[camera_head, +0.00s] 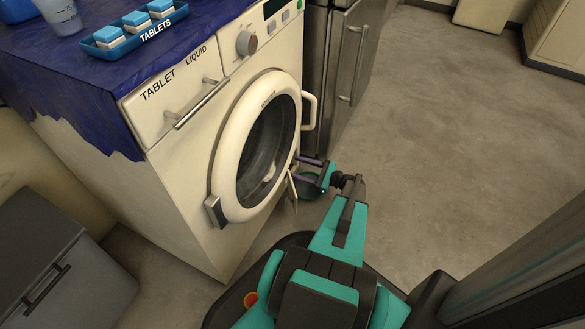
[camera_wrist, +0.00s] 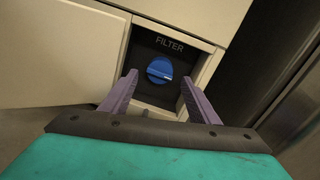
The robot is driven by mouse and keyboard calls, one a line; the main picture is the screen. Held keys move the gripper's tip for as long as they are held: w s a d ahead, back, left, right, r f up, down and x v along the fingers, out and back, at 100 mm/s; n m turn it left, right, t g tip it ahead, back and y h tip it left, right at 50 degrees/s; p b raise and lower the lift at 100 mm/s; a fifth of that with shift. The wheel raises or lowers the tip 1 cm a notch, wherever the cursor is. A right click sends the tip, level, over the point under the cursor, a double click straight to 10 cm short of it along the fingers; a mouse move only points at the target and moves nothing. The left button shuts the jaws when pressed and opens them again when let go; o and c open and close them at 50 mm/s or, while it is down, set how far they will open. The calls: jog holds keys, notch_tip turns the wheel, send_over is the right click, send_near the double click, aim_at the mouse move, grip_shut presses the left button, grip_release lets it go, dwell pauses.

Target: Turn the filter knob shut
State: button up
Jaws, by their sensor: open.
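The blue filter knob (camera_wrist: 160,70) sits in a dark square recess (camera_wrist: 146,48) under the word FILTER in the wrist view. Its grip ridge lies roughly crosswise, slightly tilted. My gripper (camera_wrist: 157,84) is open, with its two purple fingers apart at the lower left and lower right of the knob and nothing between them. I cannot tell how far the tips are from it. In the head view my gripper (camera_head: 309,171) is at the lower right front of the white washing machine (camera_head: 185,190); the knob is hidden there.
The round washer door (camera_head: 222,165) is shut, left of my gripper. A small filter flap (camera_head: 292,186) stands open by my fingers. A steel appliance (camera_head: 340,75) stands close on the right. A blue tablet tray (camera_head: 133,38) is on top of the washer. The floor at right is clear.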

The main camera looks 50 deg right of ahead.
jog(key=shift+b+x, duration=0.4)
jog(key=shift+x, duration=1.2)
jog(key=c, duration=1)
jog(key=shift+n, duration=0.5)
jog(key=shift+r+n+h+b, duration=0.2)
jog(key=shift+n+b, duration=0.55)
jog(key=shift+n, duration=1.95)
jog(key=shift+f+n+h+b, duration=0.2)
jog(key=shift+n+b, duration=0.6)
jog(key=shift+n, duration=1.9)
jog(key=shift+r+n+h+b, duration=0.25)
jog(key=shift+n+b, duration=0.5)
jog(key=shift+n, duration=1.95)
